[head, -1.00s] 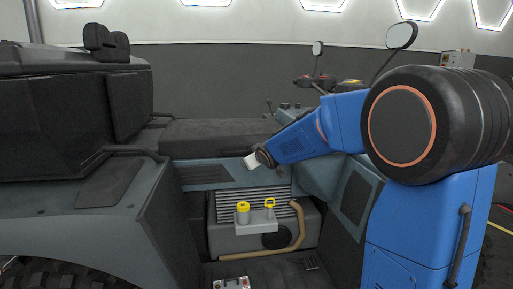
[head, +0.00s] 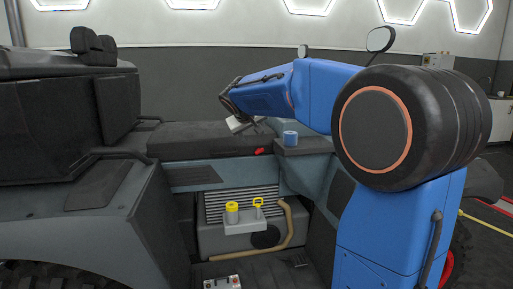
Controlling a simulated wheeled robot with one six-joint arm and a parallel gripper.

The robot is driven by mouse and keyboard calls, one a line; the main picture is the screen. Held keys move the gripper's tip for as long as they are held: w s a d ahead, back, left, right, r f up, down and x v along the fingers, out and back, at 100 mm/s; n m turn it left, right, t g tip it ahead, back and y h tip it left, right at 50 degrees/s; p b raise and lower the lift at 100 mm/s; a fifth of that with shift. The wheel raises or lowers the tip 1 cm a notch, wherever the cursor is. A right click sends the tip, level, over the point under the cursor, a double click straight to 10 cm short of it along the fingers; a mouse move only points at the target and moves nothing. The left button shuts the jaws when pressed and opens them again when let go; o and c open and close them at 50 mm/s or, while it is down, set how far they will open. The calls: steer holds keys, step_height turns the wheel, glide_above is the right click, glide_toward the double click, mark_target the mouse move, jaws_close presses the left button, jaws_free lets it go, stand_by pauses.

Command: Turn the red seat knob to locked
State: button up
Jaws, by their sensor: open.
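The red seat knob (head: 260,151) is a small red lever at the front edge of the vehicle's long dark seat (head: 205,142). It is small in the head view, and I cannot tell its exact angle. My gripper (head: 238,125) hangs over the seat, above and a little left of the knob, and apart from it. Its pale fingers are open with nothing seen between them. My dark wrist and blue arm partly hide the fingers.
Below are a yellow cap (head: 232,207), a yellow handle (head: 258,202) and a tan pipe (head: 287,228). A dark cargo box (head: 45,125) fills the left. Handlebars and mirrors lie behind my arm.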

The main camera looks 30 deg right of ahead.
mark_target(259, 150)
steer(key=x, duration=1.4)
steer(key=shift+w+d+f, duration=0.2)
jaws_close()
